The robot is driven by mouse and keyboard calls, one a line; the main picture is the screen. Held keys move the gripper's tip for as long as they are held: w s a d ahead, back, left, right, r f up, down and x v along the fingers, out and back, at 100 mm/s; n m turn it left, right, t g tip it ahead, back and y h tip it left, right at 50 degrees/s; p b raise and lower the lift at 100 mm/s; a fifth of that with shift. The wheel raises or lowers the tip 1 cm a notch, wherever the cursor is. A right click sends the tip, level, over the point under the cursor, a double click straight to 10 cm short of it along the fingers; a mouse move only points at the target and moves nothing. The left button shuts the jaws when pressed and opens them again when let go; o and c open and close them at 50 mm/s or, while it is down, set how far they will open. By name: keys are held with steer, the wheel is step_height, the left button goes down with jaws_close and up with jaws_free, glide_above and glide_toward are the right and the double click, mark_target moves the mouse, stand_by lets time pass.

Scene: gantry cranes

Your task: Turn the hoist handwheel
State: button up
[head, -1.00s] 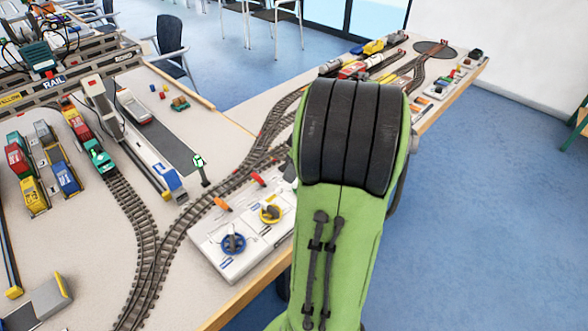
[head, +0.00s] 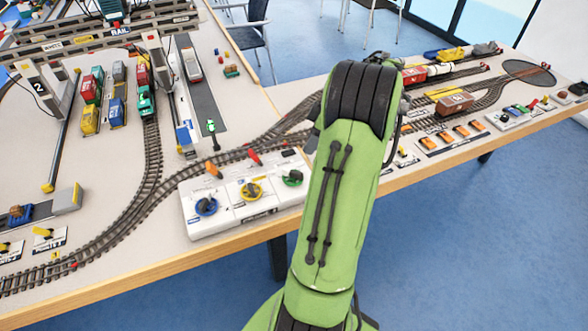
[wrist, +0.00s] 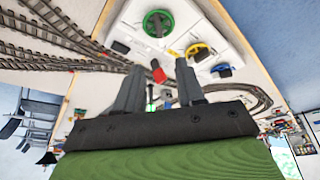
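A white control panel (head: 218,223) on the table's front edge carries three handwheels: blue (head: 206,206), yellow (head: 251,191) and green (head: 292,178). I cannot read which one is the hoist handwheel. The green (wrist: 158,23), yellow (wrist: 198,50) and blue (wrist: 222,70) wheels also show in the wrist view, beyond the fingertips. My gripper (wrist: 160,66) is open and empty, its two fingers apart and touching no wheel. In the head view my arm hides the gripper.
An orange lever (head: 214,171) and a red lever (head: 254,157) stand behind the wheels. Railway track (head: 135,205) curves behind the panel, and a small green signal (head: 212,128) stands beyond it. More panels and train cars line the table at right. Floor is clear in front.

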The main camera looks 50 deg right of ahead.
mark_target(293, 171)
steer(key=b+x, duration=0.3)
steer(key=x, duration=1)
steer(key=shift+w+f+b, duration=0.1)
steer(key=shift+f+b, duration=0.25)
steer(key=shift+f, duration=0.05)
steer(key=shift+c, duration=0.3)
jaws_close()
